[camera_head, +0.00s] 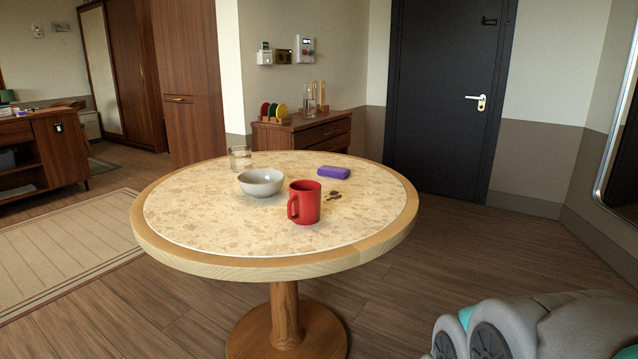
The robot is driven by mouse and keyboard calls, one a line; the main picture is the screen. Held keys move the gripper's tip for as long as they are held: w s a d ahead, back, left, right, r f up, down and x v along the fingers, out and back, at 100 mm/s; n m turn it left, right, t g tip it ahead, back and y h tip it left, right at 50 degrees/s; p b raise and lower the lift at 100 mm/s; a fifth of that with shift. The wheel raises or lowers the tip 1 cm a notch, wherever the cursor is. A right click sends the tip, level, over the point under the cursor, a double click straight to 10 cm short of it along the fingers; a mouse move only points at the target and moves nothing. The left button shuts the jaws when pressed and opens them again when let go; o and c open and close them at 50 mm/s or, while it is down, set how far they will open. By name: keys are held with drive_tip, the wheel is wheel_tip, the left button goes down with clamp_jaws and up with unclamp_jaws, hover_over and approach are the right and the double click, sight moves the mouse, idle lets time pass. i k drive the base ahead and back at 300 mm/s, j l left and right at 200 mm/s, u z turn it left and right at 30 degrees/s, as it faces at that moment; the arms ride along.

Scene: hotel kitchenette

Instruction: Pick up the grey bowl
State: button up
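The grey bowl (261,186) stands upright on the round table (200,232), a little left of its middle. It looks empty, though only part of its inside shows. A red mug (304,203) stands to the right of the bowl and nearer to me, with a gap between them. A clear glass (240,158) stands just behind the bowl to the left. Part of my arm shows at the bottom right, away from the table. My gripper is not in view.
A purple block-like item (333,172) lies behind the mug, with small dark spots (334,195) near it. The table's front and left are clear. A wooden dresser (302,133) stands behind the table, and a dark door (440,100) is at the back.

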sight(262, 183)
drive_tip(key=j+z, duration=0.75)
drive_tip(key=k+j+z, duration=0.1)
drive_tip(key=j+z, duration=0.3)
drive_tip(key=j, duration=0.15)
drive_tip(key=k+j+z, duration=0.1)
drive_tip(key=j+z, duration=0.25)
